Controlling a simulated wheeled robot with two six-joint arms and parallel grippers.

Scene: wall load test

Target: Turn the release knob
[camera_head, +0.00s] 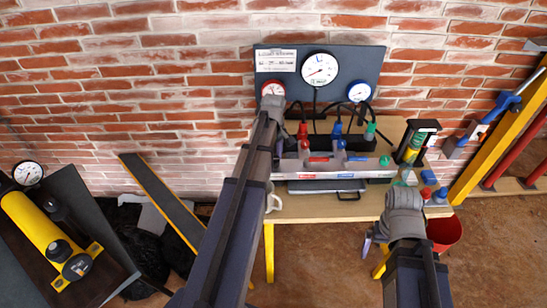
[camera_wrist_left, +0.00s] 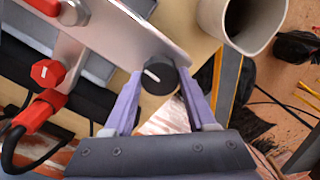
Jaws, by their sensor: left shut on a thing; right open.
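The release knob (camera_wrist_left: 158,78) is round and black with a white pointer line. It sits at the end of a pale metal manifold (camera_wrist_left: 120,35), which also shows in the head view (camera_head: 345,171). My left gripper (camera_wrist_left: 160,80) has its two purple fingers on either side of the knob, shut on it. In the head view my left arm hides the knob and most of my left gripper (camera_head: 279,150). My right gripper (camera_head: 373,246) is open and empty, low in front of the bench's right part; its wrist hides part of it.
A wooden bench (camera_head: 300,208) carries the manifold, red, blue and green hose fittings and a black-yellow box (camera_head: 416,143). A gauge board (camera_head: 344,72) stands behind. A beige mug (camera_wrist_left: 243,22) is close beside my left gripper. A red bucket (camera_head: 445,233) stands at right.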

